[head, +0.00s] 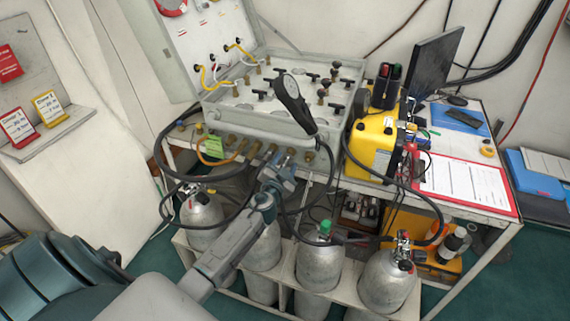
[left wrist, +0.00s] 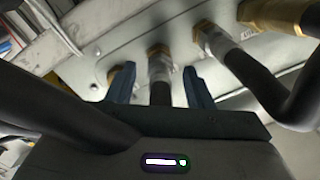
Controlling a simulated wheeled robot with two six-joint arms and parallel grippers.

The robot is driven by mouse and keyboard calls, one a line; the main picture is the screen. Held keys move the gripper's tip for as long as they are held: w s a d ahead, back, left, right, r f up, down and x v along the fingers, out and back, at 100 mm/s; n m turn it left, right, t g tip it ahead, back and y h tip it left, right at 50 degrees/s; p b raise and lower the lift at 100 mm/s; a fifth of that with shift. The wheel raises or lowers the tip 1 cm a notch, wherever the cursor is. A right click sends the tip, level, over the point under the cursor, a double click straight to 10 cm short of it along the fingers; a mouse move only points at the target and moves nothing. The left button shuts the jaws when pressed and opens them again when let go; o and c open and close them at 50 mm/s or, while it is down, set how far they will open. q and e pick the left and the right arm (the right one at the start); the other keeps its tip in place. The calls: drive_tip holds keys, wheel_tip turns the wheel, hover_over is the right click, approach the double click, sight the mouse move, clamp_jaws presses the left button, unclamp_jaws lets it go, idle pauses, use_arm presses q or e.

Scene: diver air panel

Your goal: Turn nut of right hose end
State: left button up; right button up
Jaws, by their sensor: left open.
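My left gripper (head: 282,163) is at the lower front of the air panel (head: 225,120), among its brass fittings. In the left wrist view the two blue fingers (left wrist: 158,72) are open, one on each side of a black hose (left wrist: 160,93) with a silver ferrule (left wrist: 158,68). Its brass nut (left wrist: 159,51) sits against the panel face, just beyond the fingertips. I cannot tell whether either finger touches the hose end. A second hose end with a brass nut (left wrist: 207,27) and bent black hose is to the right. My right gripper is not in view.
Grey cylinders (head: 320,262) stand in a rack below. Looping hoses crowd the space around my gripper.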

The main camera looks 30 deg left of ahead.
use_arm(q)
drive_tip(key=shift+c, duration=0.5)
drive_tip(key=c, duration=0.9)
